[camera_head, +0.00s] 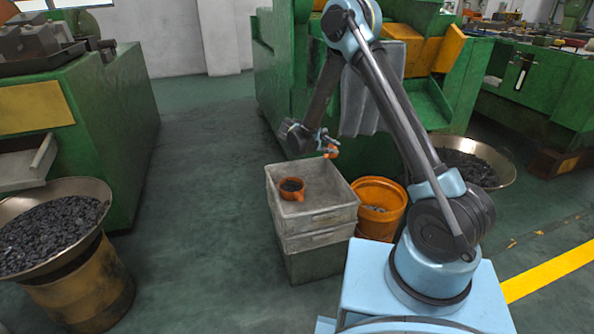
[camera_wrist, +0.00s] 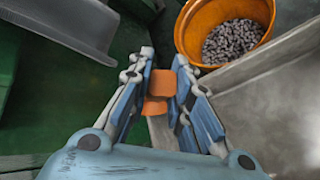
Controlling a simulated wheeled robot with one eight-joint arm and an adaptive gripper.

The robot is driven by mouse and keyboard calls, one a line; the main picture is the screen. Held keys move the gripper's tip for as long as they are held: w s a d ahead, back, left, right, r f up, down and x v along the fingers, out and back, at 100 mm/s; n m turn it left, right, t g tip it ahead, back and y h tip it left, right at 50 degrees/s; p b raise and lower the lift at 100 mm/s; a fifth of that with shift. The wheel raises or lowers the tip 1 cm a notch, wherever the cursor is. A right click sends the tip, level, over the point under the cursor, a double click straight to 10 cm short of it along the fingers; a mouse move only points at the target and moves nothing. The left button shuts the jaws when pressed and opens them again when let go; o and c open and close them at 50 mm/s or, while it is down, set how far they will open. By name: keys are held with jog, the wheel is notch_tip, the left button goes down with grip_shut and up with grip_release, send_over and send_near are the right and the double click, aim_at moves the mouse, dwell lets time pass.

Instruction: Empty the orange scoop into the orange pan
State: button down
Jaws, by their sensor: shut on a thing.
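My gripper (camera_head: 323,145) is above the back right part of the crate stack in the head view. It is shut on a small orange thing, which looks like the orange scoop (camera_head: 331,152). In the wrist view two orange patches of the scoop (camera_wrist: 167,83) show between the fingers of my gripper (camera_wrist: 164,58); its bowl and any contents cannot be made out. The orange pan (camera_head: 291,195), small and round with dark contents, sits inside the top grey crate, below and left of my gripper. The pan does not show in the wrist view.
The grey crate (camera_head: 333,217) tops a stack on the floor. An orange bucket (camera_head: 367,227) with grey pieces stands to its right, also in the wrist view (camera_wrist: 188,30). A green machine (camera_head: 275,75) rises behind. Wide basins of dark pieces flank the area; left floor is free.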

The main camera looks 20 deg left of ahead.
jog(key=s+a+f+m+g+h, duration=0.1)
jog(key=s+a+f+m+g, duration=0.25)
jog(key=s+a, duration=0.95)
jog(key=d+f+m+g+y, duration=0.1)
jog(key=d+g+y, duration=0.1)
jog(key=d+y, duration=0.7)
jog(key=shift+w+d+f+y, duration=0.25)
jog(key=shift+f+y, duration=0.15)
jog(key=shift+y, duration=1.7)
jog(key=shift+m, duration=0.25)
